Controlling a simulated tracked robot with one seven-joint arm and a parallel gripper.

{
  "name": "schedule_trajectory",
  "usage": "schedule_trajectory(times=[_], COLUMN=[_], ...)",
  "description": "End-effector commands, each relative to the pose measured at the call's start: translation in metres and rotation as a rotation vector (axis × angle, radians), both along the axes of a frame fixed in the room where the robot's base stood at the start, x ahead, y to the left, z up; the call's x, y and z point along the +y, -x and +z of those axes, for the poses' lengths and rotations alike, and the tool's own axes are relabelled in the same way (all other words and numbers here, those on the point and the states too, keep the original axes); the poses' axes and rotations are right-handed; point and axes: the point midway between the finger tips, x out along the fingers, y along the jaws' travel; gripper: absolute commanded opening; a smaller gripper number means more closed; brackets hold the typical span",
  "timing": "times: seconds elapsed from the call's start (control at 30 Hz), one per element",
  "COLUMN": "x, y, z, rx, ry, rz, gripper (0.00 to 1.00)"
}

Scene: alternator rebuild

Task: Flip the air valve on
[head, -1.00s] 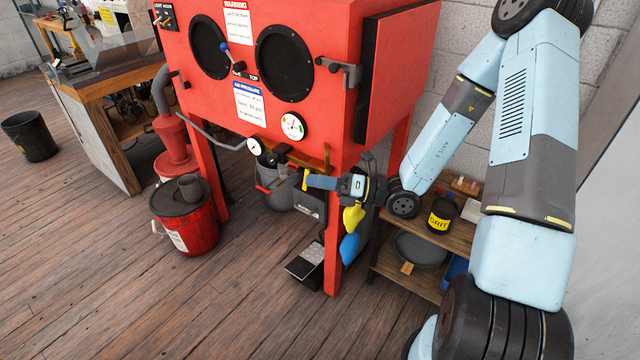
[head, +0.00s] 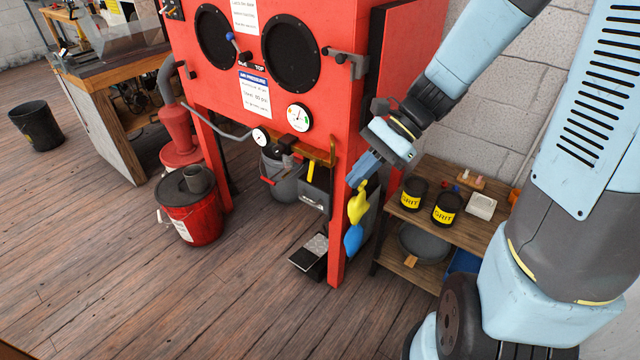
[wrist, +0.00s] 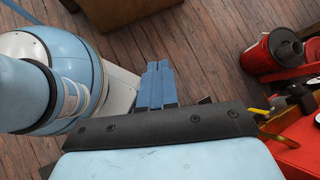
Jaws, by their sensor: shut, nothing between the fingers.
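The air valve's yellow lever (head: 311,171) shows under the front of the red blast cabinet (head: 262,90), by the brass pipe (head: 318,157). The lever hangs down at a slant, across the pipe's run. A yellow lever also shows at the right of the wrist view (wrist: 258,111). My gripper (head: 354,180) has blue fingers and is to the right of the lever, apart from it, near the cabinet's front right leg. In the wrist view the blue fingers (wrist: 158,85) lie together with nothing between them.
A yellow glove (head: 358,204) and a blue glove (head: 353,240) hang by the cabinet leg, just below my gripper. A wooden shelf (head: 455,228) with grit cans stands at the right. A red bucket (head: 190,215) and pedal (head: 309,255) are on the floor.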

Motion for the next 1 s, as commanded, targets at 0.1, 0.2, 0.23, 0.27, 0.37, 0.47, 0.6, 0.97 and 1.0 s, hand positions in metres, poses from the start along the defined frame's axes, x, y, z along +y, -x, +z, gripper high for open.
schedule_trajectory(times=[0.1, 0.2, 0.23, 0.27, 0.37, 0.47, 0.6, 0.97, 1.0], x=[-0.015, -0.028, -0.033, -0.037, -0.051, -0.066, -0.087, -0.135, -0.139], y=[0.008, 0.013, 0.015, 0.016, 0.022, 0.027, 0.035, 0.058, 0.059], z=[0.015, 0.027, 0.031, 0.035, 0.049, 0.064, 0.087, 0.144, 0.148], rx=[-0.142, -0.258, -0.290, -0.324, -0.436, -0.544, -0.691, -0.998, -1.017], ry=[0.081, 0.150, 0.170, 0.191, 0.262, 0.335, 0.440, 0.690, 0.709], rz=[0.092, 0.169, 0.191, 0.213, 0.290, 0.363, 0.462, 0.669, 0.684], gripper=[0.00, 0.00, 0.00, 0.00, 0.00, 0.00, 0.00, 0.00, 0.00])
